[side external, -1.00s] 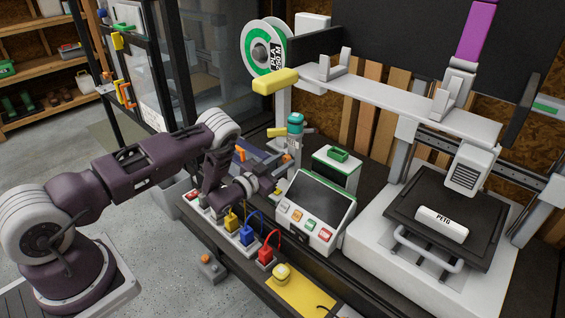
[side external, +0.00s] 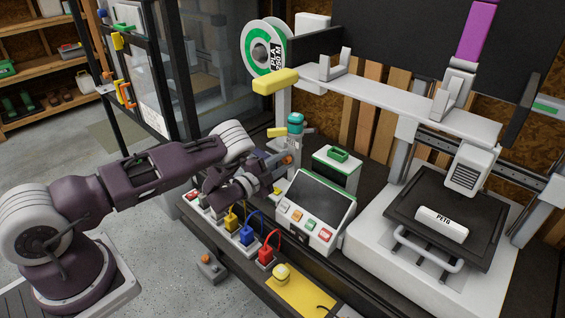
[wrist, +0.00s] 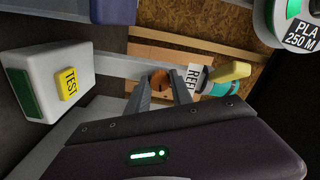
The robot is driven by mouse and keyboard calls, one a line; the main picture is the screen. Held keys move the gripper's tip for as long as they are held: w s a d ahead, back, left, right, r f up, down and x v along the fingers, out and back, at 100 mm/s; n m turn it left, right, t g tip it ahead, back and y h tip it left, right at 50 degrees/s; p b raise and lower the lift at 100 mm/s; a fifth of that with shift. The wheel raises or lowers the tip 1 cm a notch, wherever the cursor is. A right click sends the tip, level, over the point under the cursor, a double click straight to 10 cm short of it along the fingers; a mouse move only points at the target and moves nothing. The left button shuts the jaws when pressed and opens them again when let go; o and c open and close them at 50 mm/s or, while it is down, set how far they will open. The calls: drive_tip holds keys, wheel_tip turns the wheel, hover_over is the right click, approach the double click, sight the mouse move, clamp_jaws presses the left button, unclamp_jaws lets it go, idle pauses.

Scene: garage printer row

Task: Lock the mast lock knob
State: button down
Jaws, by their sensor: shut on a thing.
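The mast lock knob appears to be the small orange-brown round knob (wrist: 160,79) between my fingertips in the wrist view. It also shows as a small orange spot (side external: 288,159) at the end of my gripper in the side view. My gripper (wrist: 160,84) is shut on this knob, with one finger on each side. In the side view my gripper (side external: 281,162) reaches in from the left, behind the control panel. The fingers hide part of the knob, and I cannot tell its turn angle.
A teal-capped bottle (side external: 295,126) stands close behind my gripper; in the wrist view it is to the right. A white box marked TEST (wrist: 68,82) is at the left there. A sloped control panel (side external: 312,212) and coloured plugs (side external: 247,236) lie near my arm.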

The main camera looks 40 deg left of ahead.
drive_tip(key=shift+m, duration=1.2)
drive_tip(key=c, duration=1.1)
unclamp_jaws()
drive_tip(key=s, duration=0.7)
